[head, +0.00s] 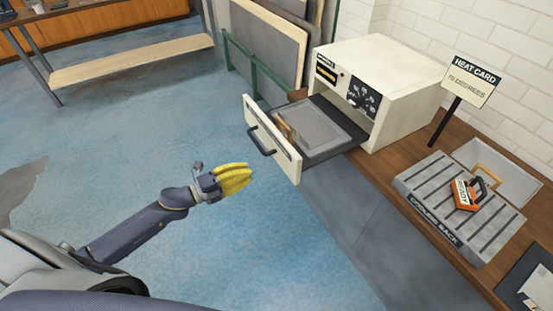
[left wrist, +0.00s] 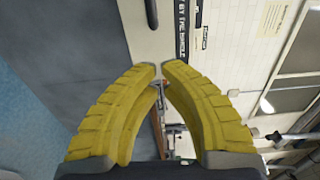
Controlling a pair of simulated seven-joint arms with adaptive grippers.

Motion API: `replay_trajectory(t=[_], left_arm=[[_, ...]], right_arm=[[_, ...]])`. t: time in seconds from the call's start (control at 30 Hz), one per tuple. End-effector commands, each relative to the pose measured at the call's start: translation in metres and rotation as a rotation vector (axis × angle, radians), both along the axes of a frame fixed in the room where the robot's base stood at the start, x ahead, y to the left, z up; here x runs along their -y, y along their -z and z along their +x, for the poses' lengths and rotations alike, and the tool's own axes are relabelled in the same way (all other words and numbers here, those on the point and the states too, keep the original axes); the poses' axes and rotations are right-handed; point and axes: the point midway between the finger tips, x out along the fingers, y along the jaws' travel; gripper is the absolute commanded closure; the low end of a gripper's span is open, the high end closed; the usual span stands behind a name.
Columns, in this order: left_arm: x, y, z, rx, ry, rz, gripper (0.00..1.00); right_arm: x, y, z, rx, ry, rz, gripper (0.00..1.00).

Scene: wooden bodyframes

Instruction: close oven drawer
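The oven (head: 400,75) is a cream box on the wooden bench against the wall. Its drawer (head: 290,155) is pulled out toward the left, with a cream front panel and a dark handle (head: 258,140). A grey tray surface and a small tan item (head: 286,130) show inside the drawer. My left gripper (head: 250,174) has yellow fingers and is in the air left of and below the drawer front, apart from it. In the left wrist view its fingertips (left wrist: 159,68) are almost together with nothing held between them. My right gripper is not in view.
A cooling rack (head: 455,215) with an orange-handled tool (head: 467,195) sits on the bench (head: 408,212) right of the oven. A heat card sign (head: 470,82) stands behind it. Boards (head: 265,45) lean behind the drawer. The blue floor around my left gripper is clear.

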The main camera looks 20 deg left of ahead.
Motion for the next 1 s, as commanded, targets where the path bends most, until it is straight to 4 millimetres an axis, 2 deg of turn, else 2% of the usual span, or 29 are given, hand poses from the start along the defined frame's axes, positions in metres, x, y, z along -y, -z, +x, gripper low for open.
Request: replay_trajectory(t=[0.5,0.7,1.0], left_arm=[[0.055,0.0,0.061,0.0,-0.002,-0.001,1.0],[0.069,0.0,0.076,-0.001,-0.003,0.0,1.0],[0.077,0.001,0.085,-0.003,-0.003,0.0,1.0]], right_arm=[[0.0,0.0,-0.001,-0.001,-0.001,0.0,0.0],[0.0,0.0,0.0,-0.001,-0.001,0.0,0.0],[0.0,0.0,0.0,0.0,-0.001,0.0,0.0]])
